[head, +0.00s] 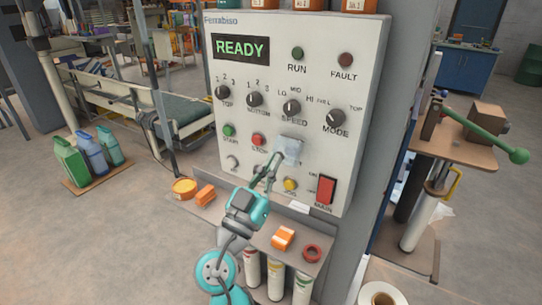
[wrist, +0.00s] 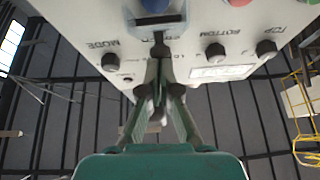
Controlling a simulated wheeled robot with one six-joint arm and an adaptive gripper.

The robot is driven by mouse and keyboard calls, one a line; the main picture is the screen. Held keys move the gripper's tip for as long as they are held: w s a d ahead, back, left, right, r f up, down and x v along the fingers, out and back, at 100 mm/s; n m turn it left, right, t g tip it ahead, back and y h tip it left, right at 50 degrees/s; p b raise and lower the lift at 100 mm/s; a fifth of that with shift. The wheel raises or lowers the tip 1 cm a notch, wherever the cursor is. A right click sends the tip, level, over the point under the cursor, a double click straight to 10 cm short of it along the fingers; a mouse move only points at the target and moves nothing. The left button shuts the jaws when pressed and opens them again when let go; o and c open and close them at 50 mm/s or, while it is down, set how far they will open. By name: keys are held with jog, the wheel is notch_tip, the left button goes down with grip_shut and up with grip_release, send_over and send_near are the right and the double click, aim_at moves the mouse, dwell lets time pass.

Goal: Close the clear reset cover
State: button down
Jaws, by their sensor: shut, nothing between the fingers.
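The clear reset cover (head: 290,150) is a pale, see-through flap on the front of the control panel (head: 372,60), right of the red stop button (head: 258,140). It looks raised, standing out from the panel. In the wrist view the cover (wrist: 156,19) shows at the top, by a blue round button (wrist: 155,5). My gripper (head: 274,163) is shut and empty, its tips just below and left of the cover. In the wrist view my gripper (wrist: 160,52) points at the cover's edge; whether it touches cannot be told.
Knobs, a yellow button (head: 291,184) and a red main switch (head: 326,190) surround this spot. A green-handled lever (head: 518,156) stands at right. The space before the panel is open.

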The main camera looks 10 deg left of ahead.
notch_tip(320, 180, down, 6)
jog(key=w+d, duration=0.1)
jog(key=w, duration=0.1)
jog(key=shift+w+r, duration=0.25)
jog(key=shift+w, duration=0.15)
jog(key=shift+w+d, duration=0.1)
dwell(0.5)
